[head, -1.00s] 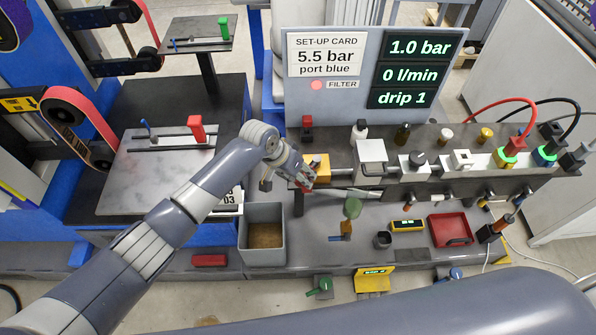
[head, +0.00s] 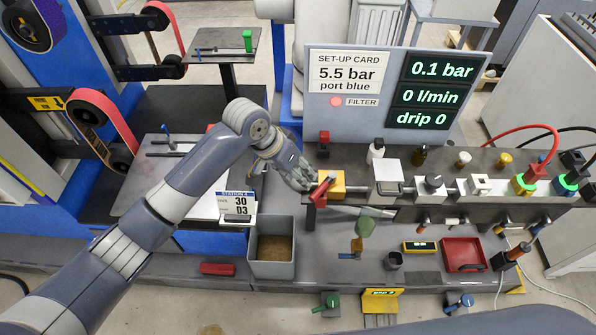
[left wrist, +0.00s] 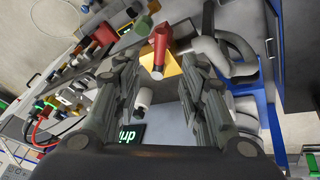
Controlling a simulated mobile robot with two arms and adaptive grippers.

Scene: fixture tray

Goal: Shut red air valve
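The red air valve handle (head: 321,190) sits at the left end of the rail, against a yellow block (head: 338,184). It slants in the head view. In the left wrist view the red handle (left wrist: 159,48) stands just beyond my fingertips, with the yellow block (left wrist: 174,67) behind it. My left gripper (head: 304,182) is close to the handle on its left side. In the left wrist view its two fingers (left wrist: 160,75) are spread apart with nothing gripped between them. Whether a finger touches the handle I cannot tell. My right gripper is not in view.
The display (head: 433,92) reads 0.1 bar, 0 l/min, drip 0. The set-up card (head: 345,72) reads 5.5 bar, port blue. A grey bin (head: 272,268) and red tray (head: 463,254) lie below.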

